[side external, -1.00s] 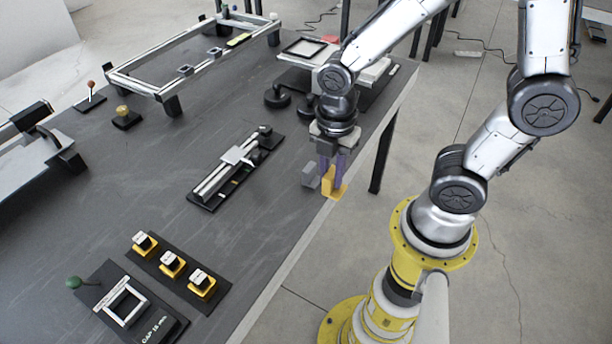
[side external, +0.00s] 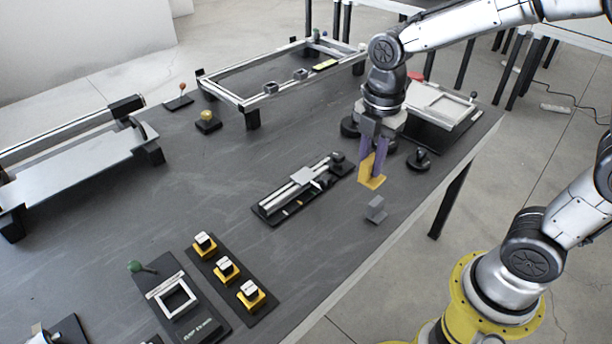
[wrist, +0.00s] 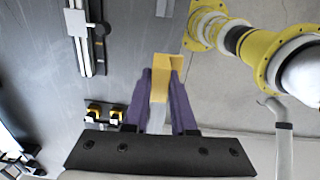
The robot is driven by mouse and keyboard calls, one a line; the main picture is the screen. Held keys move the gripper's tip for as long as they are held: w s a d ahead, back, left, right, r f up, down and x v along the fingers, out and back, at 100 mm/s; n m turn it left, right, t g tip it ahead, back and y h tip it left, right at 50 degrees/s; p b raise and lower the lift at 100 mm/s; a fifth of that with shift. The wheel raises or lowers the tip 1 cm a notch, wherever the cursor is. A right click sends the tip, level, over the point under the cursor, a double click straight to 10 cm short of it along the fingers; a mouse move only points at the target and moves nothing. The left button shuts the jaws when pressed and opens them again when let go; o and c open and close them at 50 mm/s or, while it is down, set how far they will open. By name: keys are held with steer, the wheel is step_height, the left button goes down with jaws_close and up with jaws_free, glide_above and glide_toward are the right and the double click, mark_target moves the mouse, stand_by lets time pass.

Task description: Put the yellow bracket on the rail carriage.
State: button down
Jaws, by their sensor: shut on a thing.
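The yellow bracket (side external: 372,172) is an L-shaped piece held between the purple fingers of my gripper (side external: 373,158), over the dark table near its right edge. In the wrist view the bracket (wrist: 162,80) shows between the tips of my gripper (wrist: 160,88). The rail unit (side external: 300,190) lies on a black base left of the bracket, with a pale carriage (side external: 306,178) across its rails. In the wrist view the rail (wrist: 84,40) is at the upper left. The bracket is apart from the carriage.
A grey block (side external: 376,209) stands on the table just below the bracket. A black knob-like part (side external: 419,160) and a white tray fixture (side external: 440,105) are behind. Several yellow-based buttons (side external: 226,268) sit in front. The table between bracket and rail is clear.

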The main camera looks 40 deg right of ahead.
steer(key=w+d, duration=0.2)
steer(key=w, duration=0.6)
glide_above(302, 174)
steer(key=shift+m, duration=0.3)
steer(key=f, duration=1)
steer(key=shift+s, duration=0.2)
steer(key=shift+w+f, duration=0.15)
steer(key=shift+f, duration=0.8)
steer(key=shift+w+f, duration=0.1)
steer(key=shift+f, duration=0.85)
steer(key=shift+f, duration=0.15)
steer(key=c, duration=0.7)
jaws_free()
steer(key=shift+c, duration=0.2)
